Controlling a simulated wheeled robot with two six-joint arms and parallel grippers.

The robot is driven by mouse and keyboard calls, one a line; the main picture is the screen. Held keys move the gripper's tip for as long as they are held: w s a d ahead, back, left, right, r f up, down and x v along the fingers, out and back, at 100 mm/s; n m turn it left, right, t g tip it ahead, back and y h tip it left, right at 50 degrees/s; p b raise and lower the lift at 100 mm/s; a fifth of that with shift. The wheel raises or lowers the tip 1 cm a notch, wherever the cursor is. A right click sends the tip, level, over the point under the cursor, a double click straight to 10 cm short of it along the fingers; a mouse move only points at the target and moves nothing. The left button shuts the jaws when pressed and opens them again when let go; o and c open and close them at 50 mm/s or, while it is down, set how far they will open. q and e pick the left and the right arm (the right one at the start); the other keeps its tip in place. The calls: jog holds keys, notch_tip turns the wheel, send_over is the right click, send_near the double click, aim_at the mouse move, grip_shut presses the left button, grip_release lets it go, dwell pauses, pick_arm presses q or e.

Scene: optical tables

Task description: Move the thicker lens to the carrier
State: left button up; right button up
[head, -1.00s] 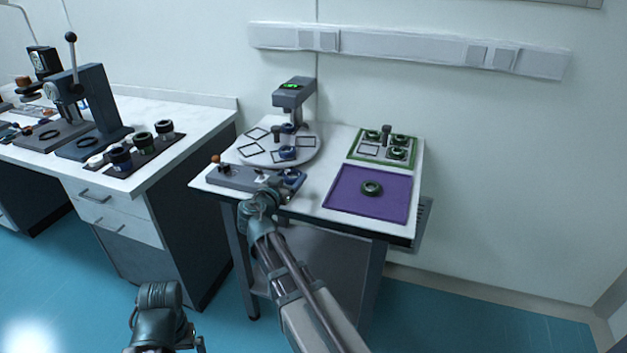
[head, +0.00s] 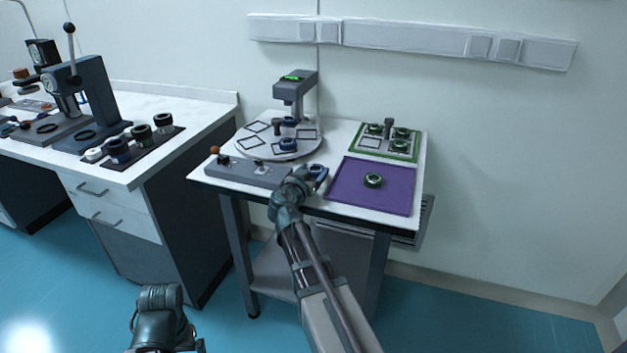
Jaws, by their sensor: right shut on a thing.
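My right gripper (head: 316,178) is over the front middle of the small white table, shut on a blue-ringed lens (head: 320,170). The jaws hide part of it. Another blue-ringed lens (head: 288,145) sits on the round grey turntable (head: 243,139), and one more blue ring (head: 289,120) shows under the grey stand's head. A green-ringed lens (head: 373,180) lies on the purple mat (head: 345,196). Several green-ringed lenses (head: 400,146) sit in the green-edged tray (head: 358,153). Which lens is thicker, and which part is the carrier, I cannot tell. Of my left arm only links show.
A long grey block with an orange-knobbed lever (head: 222,159) lies along the table's front left. A grey stand (head: 296,88) rises behind the turntable. The left bench holds a press (head: 93,110) and a dark mat with several cylinders (head: 140,136). Most of the purple mat is bare.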

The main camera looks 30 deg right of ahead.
jog(key=shift+f, duration=0.2)
jog(key=shift+f, duration=0.2)
jog(key=o, duration=1.3)
jog(key=shift+o, duration=0.2)
jog(key=shift+r, duration=0.25)
jog(key=p+v, duration=0.2)
jog(key=v, duration=1)
jog(key=shift+f, duration=0.1)
